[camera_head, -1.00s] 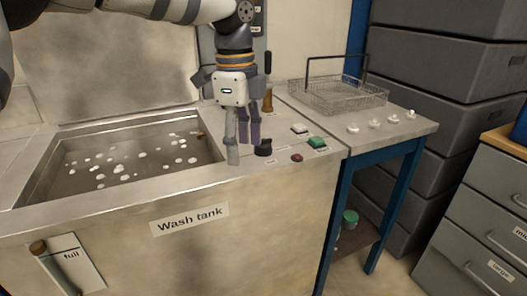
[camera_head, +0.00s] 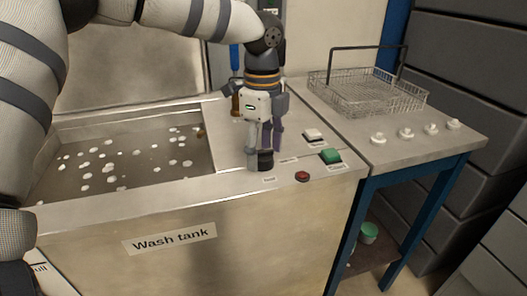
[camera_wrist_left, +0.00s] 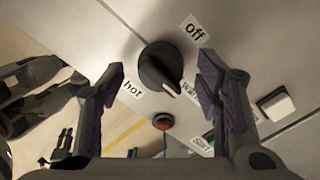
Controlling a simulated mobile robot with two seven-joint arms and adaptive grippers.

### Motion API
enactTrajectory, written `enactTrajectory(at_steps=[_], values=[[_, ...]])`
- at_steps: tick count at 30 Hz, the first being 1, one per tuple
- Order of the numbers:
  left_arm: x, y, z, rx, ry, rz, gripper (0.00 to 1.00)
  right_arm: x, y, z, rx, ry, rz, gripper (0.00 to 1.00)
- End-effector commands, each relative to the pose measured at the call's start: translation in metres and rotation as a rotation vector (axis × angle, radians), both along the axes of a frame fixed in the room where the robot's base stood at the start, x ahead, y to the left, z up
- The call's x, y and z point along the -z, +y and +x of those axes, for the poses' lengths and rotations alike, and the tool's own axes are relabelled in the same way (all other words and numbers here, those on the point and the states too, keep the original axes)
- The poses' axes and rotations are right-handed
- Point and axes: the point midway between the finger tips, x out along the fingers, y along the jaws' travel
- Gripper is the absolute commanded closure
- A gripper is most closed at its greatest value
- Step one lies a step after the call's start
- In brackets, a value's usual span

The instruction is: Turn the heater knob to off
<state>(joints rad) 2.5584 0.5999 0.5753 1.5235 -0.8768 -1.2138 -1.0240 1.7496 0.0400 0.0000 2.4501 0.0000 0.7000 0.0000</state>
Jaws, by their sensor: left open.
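The heater knob is a black round dial (camera_wrist_left: 160,68) on the metal top of the wash tank. In the left wrist view its white pointer mark faces the partly covered "warm" label (camera_wrist_left: 186,91). The "off" label (camera_wrist_left: 194,29) is at upper right and the "hot" label (camera_wrist_left: 132,89) at left. In the head view the knob (camera_head: 265,161) is partly hidden by my left gripper (camera_head: 263,150). That gripper is open, pointing down, with one finger on each side of the knob. Contact cannot be told.
A red button (camera_head: 302,176), a green button (camera_head: 330,156) and a white button (camera_head: 313,135) sit right of the knob. The open wash tank basin (camera_head: 205,160) is at left. A wire basket (camera_head: 365,95) and several white knobs stand on the side table (camera_head: 440,142).

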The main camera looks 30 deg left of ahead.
Motion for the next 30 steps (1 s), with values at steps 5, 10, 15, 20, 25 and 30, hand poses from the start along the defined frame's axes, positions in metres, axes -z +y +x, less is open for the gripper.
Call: enactTrajectory(at_steps=[5, 10, 15, 20, 25, 30], values=[[0.0089, -0.0004, -0.0003, 0.001, 0.0, -0.001, 0.42, 0.0003, 0.0, -0.0001, 0.0, 0.0, 0.0, 0.6], [0.0086, -0.0004, -0.0002, 0.001, -0.001, -0.001, 0.42, 0.0001, 0.0, 0.0002, 0.0, 0.0, 0.0, 0.6], [0.0084, -0.0004, -0.0002, 0.001, -0.001, 0.0, 0.78, 0.0001, 0.0, 0.0002, 0.0, 0.0, 0.0, 0.6], [0.0084, -0.0004, -0.0002, 0.001, -0.001, 0.0, 0.9, 0.0001, 0.0, 0.0002, 0.0, 0.0, 0.0, 0.6], [0.0073, -0.0003, -0.0002, -0.02, -0.002, 0.0, 0.9, -0.0017, 0.0, 0.0021, 0.0, -0.007, 0.0, 0.6], [0.0051, -0.0001, 0.0, -0.092, -0.006, 0.002, 0.9, -0.0073, 0.0, 0.0081, 0.0, -0.029, 0.0, 0.6]])
